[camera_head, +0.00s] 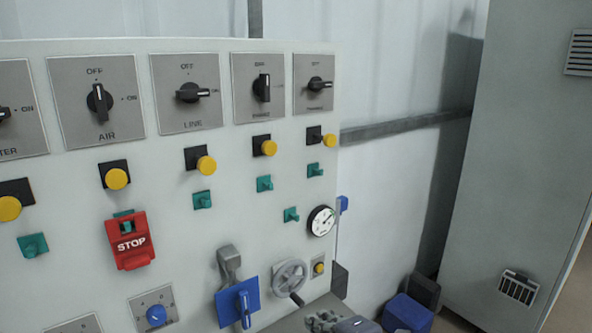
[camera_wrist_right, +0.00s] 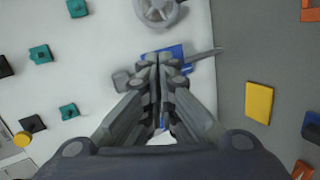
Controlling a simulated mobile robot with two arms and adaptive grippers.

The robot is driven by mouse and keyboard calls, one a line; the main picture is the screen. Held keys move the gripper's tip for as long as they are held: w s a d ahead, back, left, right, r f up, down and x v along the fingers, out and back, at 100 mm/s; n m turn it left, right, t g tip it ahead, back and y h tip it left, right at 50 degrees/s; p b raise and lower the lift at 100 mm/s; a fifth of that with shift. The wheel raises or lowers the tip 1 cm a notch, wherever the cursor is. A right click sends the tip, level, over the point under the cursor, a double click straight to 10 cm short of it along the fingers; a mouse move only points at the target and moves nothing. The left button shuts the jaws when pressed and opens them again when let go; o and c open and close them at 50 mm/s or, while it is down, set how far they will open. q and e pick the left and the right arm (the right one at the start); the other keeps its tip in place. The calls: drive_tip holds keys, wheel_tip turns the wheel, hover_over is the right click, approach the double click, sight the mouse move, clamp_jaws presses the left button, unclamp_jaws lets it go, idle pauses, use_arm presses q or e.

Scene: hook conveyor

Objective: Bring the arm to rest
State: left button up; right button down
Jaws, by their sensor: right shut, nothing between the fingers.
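My right gripper (camera_wrist_right: 161,62) is shut and empty, its fingers side by side in the middle of the right wrist view. In that view the fingers cover part of a blue plate (camera_wrist_right: 197,64) with a grey lever on the pale panel; I cannot tell the gap between them. In the head view, part of the same gripper (camera_head: 322,321) shows at the bottom edge, below a grey handwheel (camera_head: 289,275). The rest of the arm is out of frame. My left gripper is in neither view.
The control panel (camera_head: 245,215) fills the left, with rotary switches, yellow buttons, a red STOP cover (camera_head: 129,241), a gauge (camera_head: 321,220) and a blue lever plate (camera_head: 237,303). A grey cabinet (camera_head: 515,160) stands right. Blue bins (camera_head: 407,313) sit low between them.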

drive_tip(key=s+d+f+m+g+h, duration=0.25)
drive_tip(key=s+d+f+m, duration=0.25)
drive_tip(key=s+f+m, duration=0.3)
drive_tip(key=s+d+f+m+g+h, duration=0.25)
drive_tip(key=s+d+f+m, duration=0.35)
drive_tip(key=s, duration=0.5)
drive_tip(key=s+d+f+m+g+h, duration=0.1)
drive_tip(key=s+d+f+m+g, duration=0.2)
drive_tip(key=s+d+f+m, duration=0.35)
drive_tip(key=s+a+f+g+b, duration=0.1)
drive_tip(key=s+f, duration=0.1)
drive_tip(key=f, duration=1.3)
drive_tip(key=s+a+f+b, duration=0.1)
drive_tip(key=s+f, duration=0.1)
drive_tip(key=f, duration=1.3)
drive_tip(key=s+d+f+g+b, duration=0.1)
drive_tip(key=s+d+f+b, duration=0.1)
drive_tip(key=s+f, duration=1.4)
drive_tip(key=shift+s+d+f+g, duration=0.25)
drive_tip(key=shift+d+f+g, duration=0.05)
drive_tip(key=shift+d+f, duration=0.3)
